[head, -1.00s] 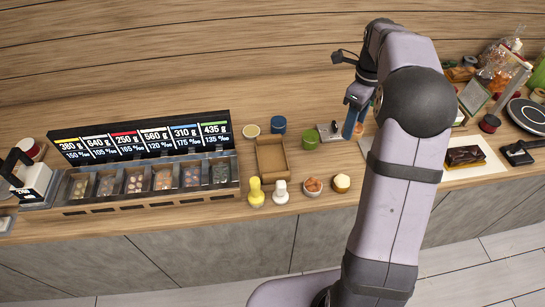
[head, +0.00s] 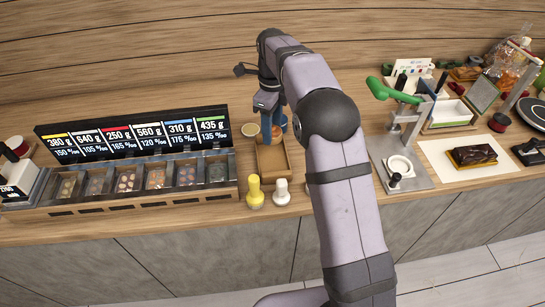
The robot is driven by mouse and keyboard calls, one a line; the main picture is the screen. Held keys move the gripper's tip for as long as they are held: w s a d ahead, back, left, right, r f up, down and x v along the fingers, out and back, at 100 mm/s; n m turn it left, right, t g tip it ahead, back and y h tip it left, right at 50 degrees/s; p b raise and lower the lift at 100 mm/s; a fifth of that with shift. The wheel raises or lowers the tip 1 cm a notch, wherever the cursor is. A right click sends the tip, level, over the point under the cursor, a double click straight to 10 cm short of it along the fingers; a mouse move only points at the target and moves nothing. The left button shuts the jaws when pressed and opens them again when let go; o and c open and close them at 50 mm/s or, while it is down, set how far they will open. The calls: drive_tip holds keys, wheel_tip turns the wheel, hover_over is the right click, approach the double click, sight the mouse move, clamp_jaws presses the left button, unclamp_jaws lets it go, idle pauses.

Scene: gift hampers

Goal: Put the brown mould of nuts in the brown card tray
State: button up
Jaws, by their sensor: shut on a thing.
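My gripper (head: 267,137) is over the back part of the brown card tray (head: 275,175), with its blue fingers pointing down. It is shut on a small orange-brown thing (head: 276,132), which looks like the brown mould of nuts. The fingers hide part of it, and its contents are too small to make out. I cannot tell whether it touches the tray or hangs just above it. The front part of the tray that shows is empty.
A yellow stamp (head: 254,192) and a white stamp (head: 282,192) stand in front of the tray. A cream-topped round pot (head: 250,130) is behind left, and a blue pot is partly hidden behind my gripper. A green-handled press (head: 405,130) stands right of my arm.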

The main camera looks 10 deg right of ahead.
drive_tip(key=shift+f+p, duration=1.3)
drive_tip(key=shift+f, duration=3.4)
drive_tip(key=shift+f, duration=0.2)
drive_tip(key=o, duration=1.2)
wheel_tip(320, 180, up, 12)
drive_tip(key=shift+r+b, duration=0.25)
drive_tip(key=shift+b, duration=1)
drive_tip(key=shift+s+d, duration=0.1)
drive_tip(key=s+d+f+n, duration=0.1)
drive_tip(key=s+f+n, duration=0.2)
drive_tip(key=s+n, duration=0.5)
drive_tip(key=s+d+f+n, duration=0.2)
drive_tip(key=s+n, duration=0.6)
drive_tip(key=s, duration=0.4)
drive_tip(key=s+d+f+n, duration=0.2)
drive_tip(key=s+f+n, duration=0.1)
drive_tip(key=s+n, duration=0.5)
drive_tip(key=shift+s+d+f, duration=0.1)
drive_tip(key=shift+s+f, duration=0.1)
drive_tip(key=shift+s, duration=0.45)
drive_tip(key=shift+s+d+f, duration=0.1)
drive_tip(key=shift+s+f, duration=0.05)
drive_tip(key=shift+s, duration=0.5)
